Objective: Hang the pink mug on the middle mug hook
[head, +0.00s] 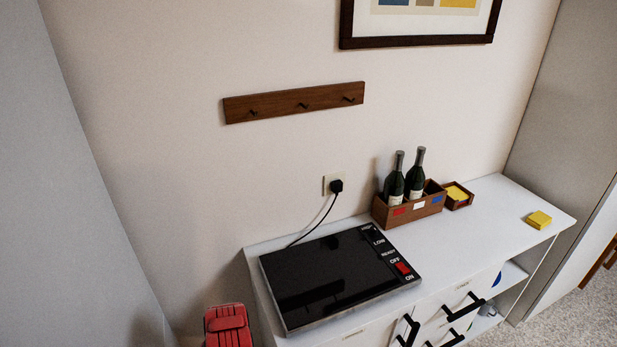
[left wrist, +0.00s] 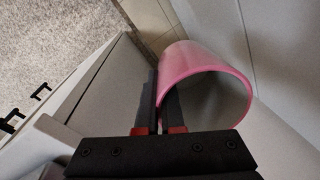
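The pink mug (left wrist: 190,68) shows in the left wrist view, with its open rim facing the camera. My left gripper (left wrist: 160,92) has one dark finger outside the mug and the other inside its rim, with the wall pinched between them. The mug's handle is not visible. In the head view the wooden hook rail (head: 290,103) is on the wall, and its middle hook (head: 302,105) is empty. The left hook (head: 253,113) and right hook (head: 348,98) are also empty. Neither gripper nor the mug shows in the head view.
Below the rail stands a white cabinet (head: 487,208) with a black hotplate (head: 335,272), a wooden bottle box (head: 410,208) and a yellow block (head: 538,219). A plug (head: 336,186) with a cord is in the wall. A framed picture (head: 420,41) hangs above right. Wall around the hooks is clear.

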